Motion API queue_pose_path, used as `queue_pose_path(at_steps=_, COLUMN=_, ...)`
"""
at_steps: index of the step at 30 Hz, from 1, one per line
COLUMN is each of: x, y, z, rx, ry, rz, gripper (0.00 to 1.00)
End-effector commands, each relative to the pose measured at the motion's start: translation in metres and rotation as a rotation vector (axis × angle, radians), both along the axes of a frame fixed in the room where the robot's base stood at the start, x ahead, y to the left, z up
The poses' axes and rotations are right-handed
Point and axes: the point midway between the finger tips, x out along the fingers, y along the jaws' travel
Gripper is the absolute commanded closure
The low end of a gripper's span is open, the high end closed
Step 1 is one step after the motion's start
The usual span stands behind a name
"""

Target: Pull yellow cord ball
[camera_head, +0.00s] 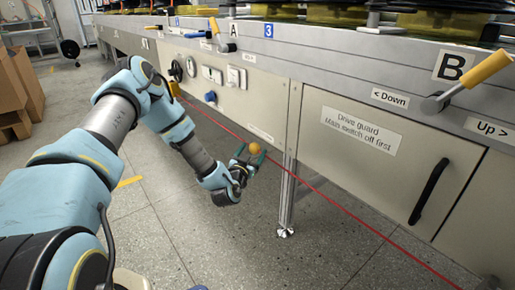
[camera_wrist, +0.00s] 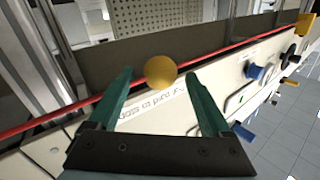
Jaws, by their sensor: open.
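The yellow cord ball (camera_head: 254,149) hangs at the red cord (camera_head: 345,210) along the front of the machine. In the wrist view the ball (camera_wrist: 160,72) appears between the two green fingertips, with a gap on each side. The red cord (camera_wrist: 70,118) runs behind it across that view. My gripper (camera_head: 250,156) is open around or just short of the ball. I cannot tell exactly how deep the ball sits between the fingers (camera_wrist: 158,78).
The machine's cabinet panel (camera_head: 330,170) with a black handle (camera_head: 428,192) is at the right. A metal leg (camera_head: 287,195) stands just right of my gripper. Yellow-tipped levers (camera_head: 487,69) stick out above. Cardboard boxes (camera_head: 15,90) are at the far left. The grey floor below is clear.

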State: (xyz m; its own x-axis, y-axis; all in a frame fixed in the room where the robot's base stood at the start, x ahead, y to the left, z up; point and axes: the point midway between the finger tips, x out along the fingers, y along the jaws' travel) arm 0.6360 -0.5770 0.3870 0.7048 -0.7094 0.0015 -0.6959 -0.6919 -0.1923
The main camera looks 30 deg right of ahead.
Motion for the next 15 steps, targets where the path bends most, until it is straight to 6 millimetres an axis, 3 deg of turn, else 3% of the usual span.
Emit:
queue_pose_path(at_steps=6, x=0.026, y=-0.027, z=-0.002, rx=-0.002, ry=-0.001, rz=0.0, gripper=0.17)
queue_pose_path(at_steps=15, x=0.04, y=-0.04, z=0.0, rx=0.0, ry=0.002, rz=-0.001, gripper=0.17)
